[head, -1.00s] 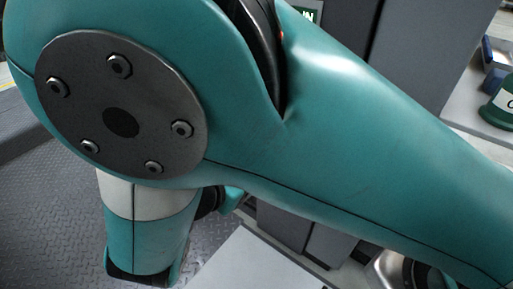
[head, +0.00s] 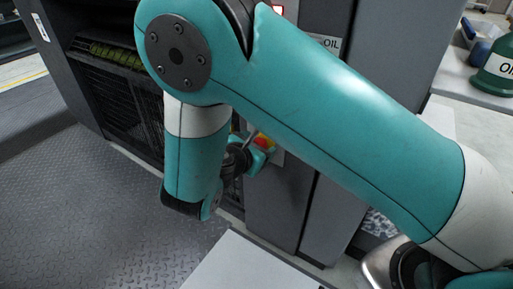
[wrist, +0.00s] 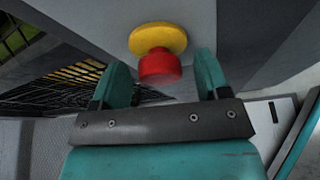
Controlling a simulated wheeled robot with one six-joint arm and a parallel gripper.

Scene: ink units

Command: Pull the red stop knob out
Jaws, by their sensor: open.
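The red stop knob (wrist: 159,66) sits on a round yellow base (wrist: 158,39) on a grey panel. In the wrist view my gripper (wrist: 163,74) is open, with one teal finger on each side of the red knob and a visible gap to each. I cannot tell how deep the knob lies between the fingers. In the head view the red and yellow of the knob (head: 263,141) show small beside my gripper, partly hidden by my arm.
A dark grille (head: 125,105) is at left. A green OIL container (head: 495,68) stands on a table at right. Open floor (head: 90,210) lies at lower left.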

